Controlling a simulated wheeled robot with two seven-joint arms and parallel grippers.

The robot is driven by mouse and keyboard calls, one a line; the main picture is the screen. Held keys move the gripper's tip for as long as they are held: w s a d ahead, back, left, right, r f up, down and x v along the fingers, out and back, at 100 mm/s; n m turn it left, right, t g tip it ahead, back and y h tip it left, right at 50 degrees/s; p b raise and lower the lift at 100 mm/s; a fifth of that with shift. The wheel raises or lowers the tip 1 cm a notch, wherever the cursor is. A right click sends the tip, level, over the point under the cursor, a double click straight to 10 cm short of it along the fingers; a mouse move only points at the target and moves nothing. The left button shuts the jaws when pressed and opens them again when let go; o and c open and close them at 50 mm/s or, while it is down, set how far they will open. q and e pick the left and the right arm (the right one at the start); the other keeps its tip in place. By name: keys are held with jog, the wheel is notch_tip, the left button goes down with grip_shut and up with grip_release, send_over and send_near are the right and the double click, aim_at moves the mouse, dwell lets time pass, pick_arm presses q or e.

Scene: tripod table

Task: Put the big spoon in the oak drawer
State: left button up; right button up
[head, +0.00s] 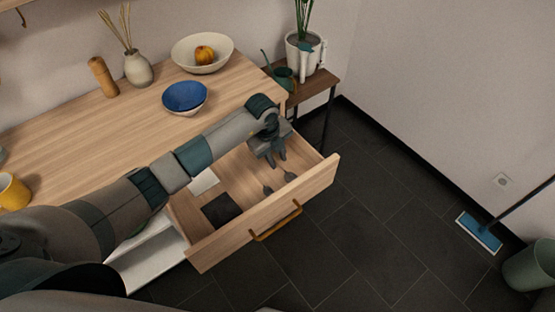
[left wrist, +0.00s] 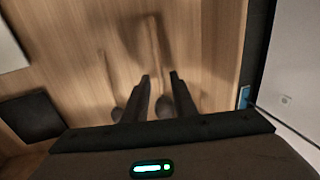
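The oak drawer (head: 318,186) is pulled out from under the wooden counter, its yellow handle (head: 277,222) facing front. My left gripper (head: 276,160) hangs over the drawer's right part, fingers pointing down, apart and empty. Two spoons lie in the drawer below it, one (head: 290,176) to the right and a smaller-looking one (head: 267,190) to the left. In the left wrist view the larger spoon (left wrist: 165,107) shows between the fingers (left wrist: 160,76), its handle blurred, and the smaller spoon (left wrist: 117,114) shows to the left. My right gripper is not in view.
A dark square (head: 221,209) and a white piece (head: 203,181) lie in the drawer's left part. On the counter stand a blue bowl (head: 184,97), a cream bowl (head: 188,50) with fruit, a vase (head: 138,70) and a yellow mug (head: 12,192).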

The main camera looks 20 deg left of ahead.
aim_at(272, 170)
pick_arm(q)
notch_tip(272, 170, up, 11)
jog(key=s+a+b, duration=0.1)
jog(key=shift+s+a+f, duration=0.15)
jog(key=shift+s, duration=0.15)
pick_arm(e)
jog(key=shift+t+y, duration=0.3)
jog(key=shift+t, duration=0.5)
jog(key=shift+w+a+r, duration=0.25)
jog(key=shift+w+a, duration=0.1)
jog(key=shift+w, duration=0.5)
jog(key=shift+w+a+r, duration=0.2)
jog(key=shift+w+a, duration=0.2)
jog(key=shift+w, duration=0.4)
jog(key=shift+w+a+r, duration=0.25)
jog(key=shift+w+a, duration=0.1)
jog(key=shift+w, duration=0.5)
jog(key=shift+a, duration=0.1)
